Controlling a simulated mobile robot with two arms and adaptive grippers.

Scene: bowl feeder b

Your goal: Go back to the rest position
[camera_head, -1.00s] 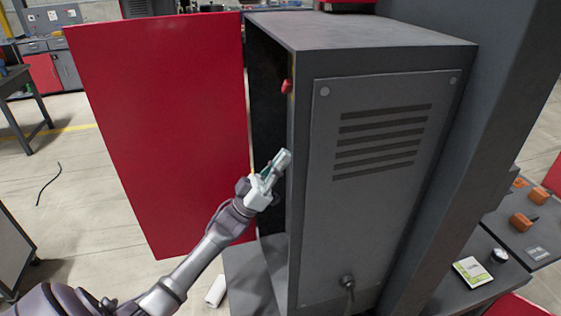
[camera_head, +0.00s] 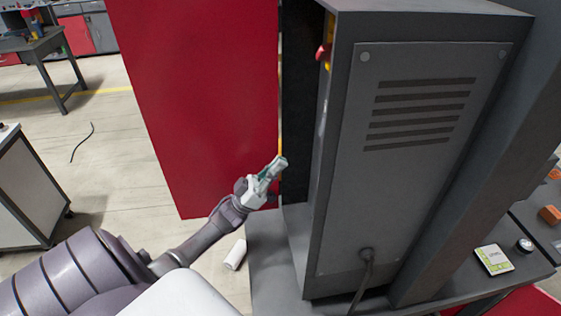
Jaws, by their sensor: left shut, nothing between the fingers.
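My left gripper (camera_head: 274,167) is shut and empty. In the head view it is left of the grey cabinet's opening, in front of the lower right edge of the open red door (camera_head: 200,100). I see a gap in the picture between its fingertips and the cabinet's side edge. My left arm comes in from the lower left. The grey cabinet (camera_head: 420,190) stands to the right with its vented panel facing me. My right gripper does not show.
A red switch handle (camera_head: 323,53) is at the cabinet's opening. A white cylinder (camera_head: 235,255) lies below the gripper. A white cart (camera_head: 25,190) and a dark table (camera_head: 35,45) stand at the left. Floor between cart and door is mostly clear, with a black cable (camera_head: 82,142).

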